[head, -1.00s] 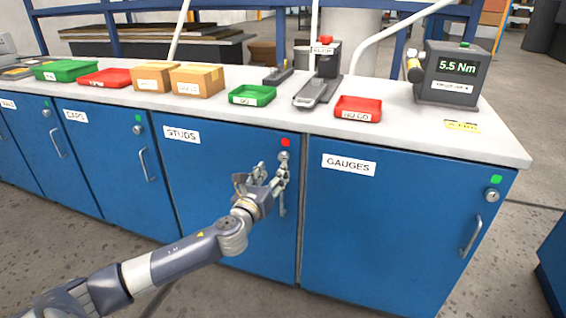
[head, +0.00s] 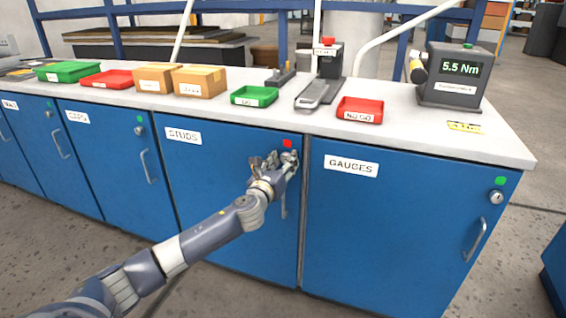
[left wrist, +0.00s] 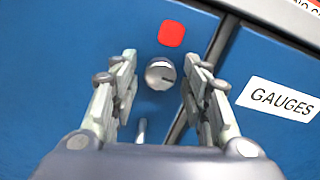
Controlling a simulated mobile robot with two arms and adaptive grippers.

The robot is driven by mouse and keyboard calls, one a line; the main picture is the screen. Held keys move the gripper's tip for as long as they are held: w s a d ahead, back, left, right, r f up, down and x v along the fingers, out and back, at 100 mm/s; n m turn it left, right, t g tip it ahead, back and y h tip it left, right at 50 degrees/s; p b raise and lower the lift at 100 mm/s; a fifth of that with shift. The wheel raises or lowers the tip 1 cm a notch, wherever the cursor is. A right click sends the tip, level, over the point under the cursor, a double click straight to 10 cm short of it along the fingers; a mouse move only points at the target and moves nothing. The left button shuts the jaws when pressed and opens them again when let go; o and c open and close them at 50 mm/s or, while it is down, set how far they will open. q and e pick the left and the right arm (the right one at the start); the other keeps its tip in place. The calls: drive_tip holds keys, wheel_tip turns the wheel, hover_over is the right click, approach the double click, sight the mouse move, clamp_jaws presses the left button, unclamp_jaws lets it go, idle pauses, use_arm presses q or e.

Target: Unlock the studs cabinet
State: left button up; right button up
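The studs cabinet (head: 215,190) is a blue door with a white STUDS label (head: 183,136). A red square marker (head: 288,143) sits at its upper right; it also shows in the left wrist view (left wrist: 171,34). In the left wrist view the round silver lock knob (left wrist: 160,73) with a dark slot lies between the fingertips, with gaps on both sides. My left gripper (head: 279,160) is open in front of the lock and hides it in the head view. The fingers also show in the left wrist view (left wrist: 162,80). The cabinet handle (head: 284,205) is below, partly hidden. My right gripper is not in view.
The gauges cabinet (head: 390,220) stands to the right, with a green marker (head: 501,181) and its own lock (head: 496,197). The counter (head: 240,118) above holds a green tray (head: 254,96), a red tray (head: 360,110) and a torque tester (head: 453,75).

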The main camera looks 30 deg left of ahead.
use_arm(q)
drive_tip(key=c, duration=0.7)
drive_tip(key=shift+o, duration=0.2)
drive_tip(key=shift+n, duration=0.4)
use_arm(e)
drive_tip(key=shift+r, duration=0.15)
use_arm(q)
drive_tip(key=n+p, duration=0.2)
drive_tip(key=n, duration=0.4)
drive_tip(key=shift+n, duration=0.3)
drive_tip(key=n+p, duration=0.2)
drive_tip(key=n, duration=0.5)
drive_tip(key=shift+r+n+p, duration=0.1)
drive_tip(key=shift+n+p, duration=0.25)
drive_tip(key=shift+n, duration=0.05)
drive_tip(key=shift+n+p, duration=0.45)
drive_tip(key=shift+n, duration=1.05)
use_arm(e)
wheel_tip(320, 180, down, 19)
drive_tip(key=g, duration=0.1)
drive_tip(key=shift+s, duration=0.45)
use_arm(q)
drive_tip(key=shift+c, duration=0.2)
